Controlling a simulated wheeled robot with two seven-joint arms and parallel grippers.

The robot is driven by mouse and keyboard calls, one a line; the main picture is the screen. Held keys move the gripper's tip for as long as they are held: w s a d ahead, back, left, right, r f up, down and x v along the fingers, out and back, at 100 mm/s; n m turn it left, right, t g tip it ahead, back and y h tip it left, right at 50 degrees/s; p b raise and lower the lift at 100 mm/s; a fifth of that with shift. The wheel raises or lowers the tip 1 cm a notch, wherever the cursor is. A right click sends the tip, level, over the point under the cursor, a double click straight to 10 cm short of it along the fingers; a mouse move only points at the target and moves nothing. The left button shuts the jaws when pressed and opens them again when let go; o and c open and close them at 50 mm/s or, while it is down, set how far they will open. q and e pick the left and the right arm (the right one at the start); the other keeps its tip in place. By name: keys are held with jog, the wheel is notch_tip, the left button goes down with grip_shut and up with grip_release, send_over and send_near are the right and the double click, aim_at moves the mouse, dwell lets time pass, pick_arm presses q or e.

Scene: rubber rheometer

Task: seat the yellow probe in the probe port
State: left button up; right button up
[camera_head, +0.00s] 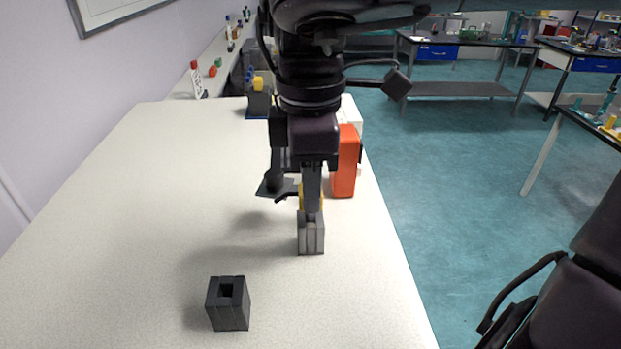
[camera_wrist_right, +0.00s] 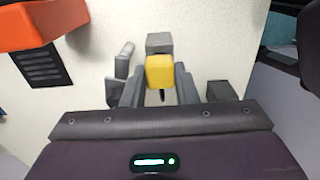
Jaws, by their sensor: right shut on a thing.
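The yellow probe (camera_wrist_right: 160,72) is between the two fingers of my right gripper (camera_wrist_right: 159,88) in the right wrist view. In the head view the right gripper (camera_head: 311,205) points down, shut on the probe, and a finger hides most of its yellow body (camera_head: 303,196). A grey block shape (camera_head: 312,237) shows just below; I cannot tell whether it touches the probe. A dark block with a square opening (camera_head: 228,303), which looks like the probe port, stands upright at the front, left of the gripper and apart from it. The opening looks empty. My left gripper is not in view.
An orange device (camera_head: 345,165) stands behind and right of the gripper, near the table's right edge. A grey cylinder on a plate (camera_head: 273,183) is close behind left. A blue-based item (camera_head: 258,104) is at the far end. The white table's left side is clear.

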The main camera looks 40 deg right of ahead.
jog(key=shift+f+b, duration=1)
jog(key=shift+f, duration=0.15)
jog(key=o, duration=1.1)
jog(key=shift+c, duration=0.2)
jog(key=shift+r, duration=0.1)
notch_tip(320, 180, up, 5)
jog(key=p, duration=0.4)
